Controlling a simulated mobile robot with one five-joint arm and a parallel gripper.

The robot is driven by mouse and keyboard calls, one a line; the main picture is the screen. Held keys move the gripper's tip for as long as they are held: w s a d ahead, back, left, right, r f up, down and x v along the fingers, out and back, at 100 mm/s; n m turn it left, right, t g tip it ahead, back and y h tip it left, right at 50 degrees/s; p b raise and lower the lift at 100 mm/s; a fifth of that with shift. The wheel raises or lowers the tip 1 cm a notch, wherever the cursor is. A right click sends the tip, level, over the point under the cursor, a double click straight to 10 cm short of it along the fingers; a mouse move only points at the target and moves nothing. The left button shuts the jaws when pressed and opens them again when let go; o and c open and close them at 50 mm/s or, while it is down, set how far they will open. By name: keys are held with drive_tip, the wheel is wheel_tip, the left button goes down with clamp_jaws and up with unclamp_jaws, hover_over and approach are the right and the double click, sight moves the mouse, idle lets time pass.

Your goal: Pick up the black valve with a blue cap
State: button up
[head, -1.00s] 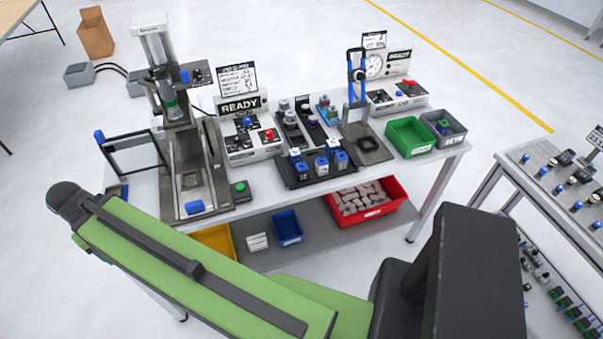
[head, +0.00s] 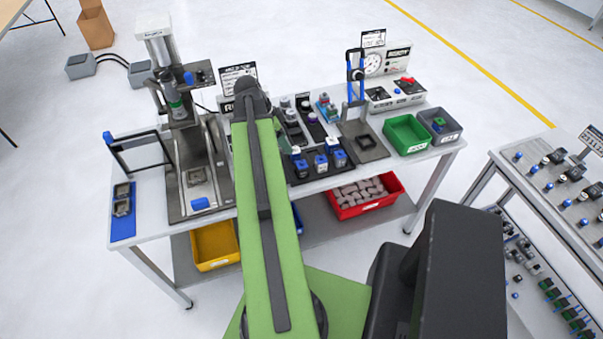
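Several small valves with blue parts (head: 321,162) stand in the front row of a black tray (head: 312,177) on the workbench. Their tops look pale or dark; I cannot tell which one is the black valve with a blue cap. Behind them are small parts with grey, purple and light blue tops. Small dark and blue parts (head: 567,204) also stand on the right table. My green arm reaches over the bench just left of the tray. My gripper is not visible; the arm hides that area.
A press (head: 180,110) stands at the left of the workbench (head: 150,190), beside a blue mat (head: 123,228). A black fixture (head: 367,143), a green bin (head: 406,134) and a grey bin (head: 440,124) stand right of the tray. A red bin (head: 372,205) and yellow bin (head: 213,247) sit below.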

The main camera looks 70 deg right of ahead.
sight(300, 162)
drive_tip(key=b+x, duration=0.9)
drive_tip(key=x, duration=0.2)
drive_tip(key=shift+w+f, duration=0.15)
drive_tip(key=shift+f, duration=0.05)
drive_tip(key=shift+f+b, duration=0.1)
drive_tip(key=shift+b, duration=0.2)
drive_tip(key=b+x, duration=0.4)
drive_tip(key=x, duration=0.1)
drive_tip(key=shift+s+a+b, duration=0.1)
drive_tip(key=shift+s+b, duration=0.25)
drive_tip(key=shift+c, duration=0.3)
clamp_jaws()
